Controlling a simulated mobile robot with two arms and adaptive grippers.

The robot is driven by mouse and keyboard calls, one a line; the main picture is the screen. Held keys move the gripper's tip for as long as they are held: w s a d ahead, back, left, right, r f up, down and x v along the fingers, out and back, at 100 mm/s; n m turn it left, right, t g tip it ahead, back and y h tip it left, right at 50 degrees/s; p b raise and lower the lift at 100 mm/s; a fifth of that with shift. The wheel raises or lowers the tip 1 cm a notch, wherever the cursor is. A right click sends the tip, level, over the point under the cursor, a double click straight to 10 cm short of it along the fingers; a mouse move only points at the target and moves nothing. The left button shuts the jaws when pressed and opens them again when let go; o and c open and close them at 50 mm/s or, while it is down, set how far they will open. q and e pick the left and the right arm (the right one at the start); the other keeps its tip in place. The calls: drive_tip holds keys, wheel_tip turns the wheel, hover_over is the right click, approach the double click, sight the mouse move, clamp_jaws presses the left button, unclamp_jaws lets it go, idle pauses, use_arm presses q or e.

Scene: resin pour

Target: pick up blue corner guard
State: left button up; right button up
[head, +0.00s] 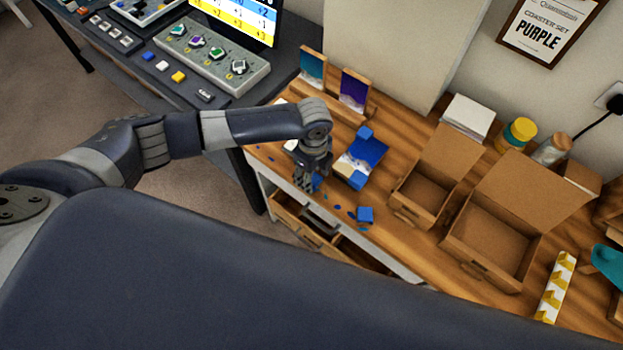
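A small blue corner guard (365,214) lies on the wooden table near its front edge. Other blue corner pieces sit at the corners of a blue and white coaster (364,153), one at the back (364,132) and one at the front (357,181). My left gripper (303,182) points down over the front part of the table, left of the coaster. A bit of blue (316,184) shows right beside its fingers; whether it is held I cannot tell. The fingers are small and dark, and their opening is unclear. My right gripper is out of view.
Two open cardboard boxes (424,187) (493,240) stand right of the coaster. Two coasters (313,66) (353,89) stand upright in a wooden rack behind. Blue spots lie on the tabletop near the front edge. An open drawer (300,222) is below. A strip with yellow pieces (556,287) lies far right.

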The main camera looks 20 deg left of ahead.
use_arm(q)
drive_tip(key=c, duration=0.4)
drive_tip(key=shift+c, duration=0.2)
drive_tip(key=shift+r, duration=0.15)
